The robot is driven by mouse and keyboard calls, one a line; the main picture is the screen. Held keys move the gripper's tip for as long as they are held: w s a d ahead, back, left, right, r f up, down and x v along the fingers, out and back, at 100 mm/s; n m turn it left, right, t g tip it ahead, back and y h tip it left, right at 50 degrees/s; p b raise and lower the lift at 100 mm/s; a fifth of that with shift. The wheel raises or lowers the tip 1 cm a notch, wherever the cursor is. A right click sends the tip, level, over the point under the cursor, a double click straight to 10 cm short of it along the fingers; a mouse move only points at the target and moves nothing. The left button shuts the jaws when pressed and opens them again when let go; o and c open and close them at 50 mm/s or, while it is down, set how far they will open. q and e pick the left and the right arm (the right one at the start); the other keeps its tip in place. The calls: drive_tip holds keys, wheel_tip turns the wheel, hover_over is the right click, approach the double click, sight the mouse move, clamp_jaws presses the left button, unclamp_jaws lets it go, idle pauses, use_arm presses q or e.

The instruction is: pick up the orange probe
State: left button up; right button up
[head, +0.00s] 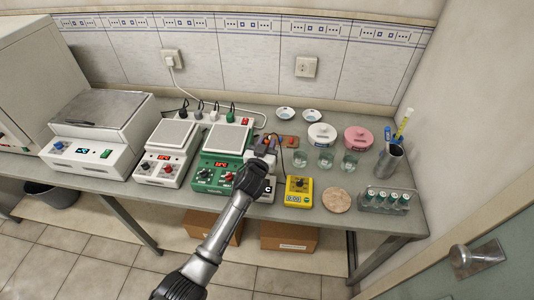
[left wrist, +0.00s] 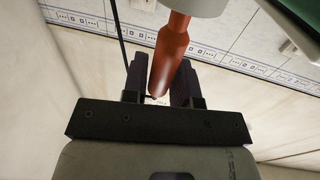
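The orange probe (left wrist: 170,58) shows in the left wrist view as a tapered orange-brown rod. My left gripper (left wrist: 163,82) has one dark finger on each side of the probe. The probe overlaps the right-hand finger in the picture; whether both fingers touch it is unclear. In the head view my left gripper (head: 265,160) is over the bench beside the green stirrer (head: 222,158) and hides most of the probe area. My right gripper is not in view.
A yellow meter (head: 299,191) with a dark cable stands right of my gripper. Glass beakers (head: 324,159), a cork disc (head: 336,200), a vial rack (head: 385,202) and a metal cup (head: 389,161) crowd the right side. A white stirrer (head: 166,153) stands to the left.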

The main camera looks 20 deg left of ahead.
use_arm(q)
drive_tip(key=c, duration=0.4)
wheel_tip(320, 180, up, 10)
drive_tip(key=shift+r+p, duration=0.1)
drive_tip(key=shift+p, duration=0.95)
drive_tip(key=shift+c, duration=0.2)
drive_tip(key=shift+w+r+p, duration=0.1)
drive_tip(key=shift+r+p, duration=1.55)
drive_tip(key=shift+p, duration=0.05)
